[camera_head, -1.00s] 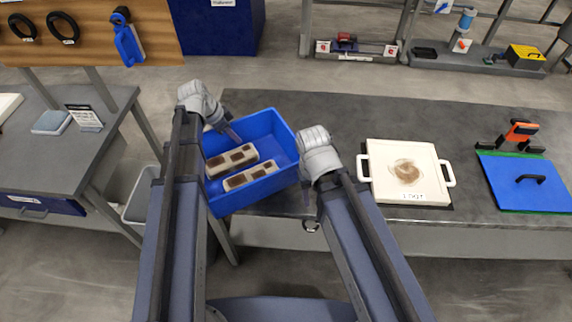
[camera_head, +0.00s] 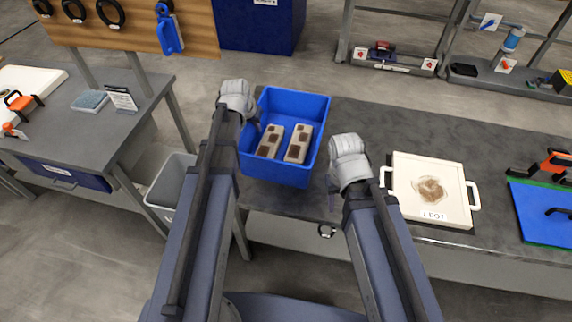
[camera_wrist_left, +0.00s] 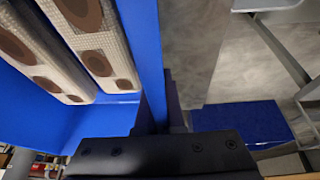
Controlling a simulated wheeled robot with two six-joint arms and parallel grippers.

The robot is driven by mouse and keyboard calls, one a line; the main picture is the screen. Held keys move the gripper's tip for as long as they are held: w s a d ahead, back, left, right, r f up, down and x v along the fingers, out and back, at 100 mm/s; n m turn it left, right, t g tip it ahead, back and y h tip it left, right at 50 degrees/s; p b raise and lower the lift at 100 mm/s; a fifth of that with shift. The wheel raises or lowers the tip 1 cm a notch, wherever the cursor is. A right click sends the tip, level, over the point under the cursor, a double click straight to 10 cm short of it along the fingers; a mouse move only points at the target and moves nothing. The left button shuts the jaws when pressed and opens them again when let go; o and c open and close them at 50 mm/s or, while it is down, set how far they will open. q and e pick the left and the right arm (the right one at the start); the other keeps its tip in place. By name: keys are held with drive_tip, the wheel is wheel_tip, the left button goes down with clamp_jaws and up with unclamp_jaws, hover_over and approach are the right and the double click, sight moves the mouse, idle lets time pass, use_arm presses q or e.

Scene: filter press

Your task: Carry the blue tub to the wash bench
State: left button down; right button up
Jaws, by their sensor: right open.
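The blue tub (camera_head: 274,178) holds two long pale pieces with dark brown patches (camera_head: 271,141) (camera_head: 298,143). It is at the left end of the long dark bench (camera_head: 380,125); I cannot tell whether it rests there or is held just above. My left gripper (camera_head: 251,121) is at the tub's left wall. In the left wrist view the blue wall (camera_wrist_left: 146,45) runs down to the gripper (camera_wrist_left: 163,118), which looks shut on it; the inner finger is hidden. My right gripper (camera_head: 334,187) is open, beside the tub's right side and apparently apart from it.
A white plate with handles (camera_head: 455,205) and a blue plate (camera_head: 545,215) lie right on the long bench.

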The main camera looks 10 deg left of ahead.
sight(257, 139)
use_arm(q)
drive_tip(key=shift+w+a+n, duration=0.1)
drive_tip(key=shift+n, duration=0.2)
wheel_tip(257, 139, down, 6)
drive_tip(key=b, duration=0.6)
drive_tip(key=shift+f, duration=0.15)
wheel_tip(257, 139, down, 4)
drive_tip(key=b, duration=0.4)
drive_tip(key=c, duration=1)
unclamp_jaws()
drive_tip(key=shift+c, duration=0.2)
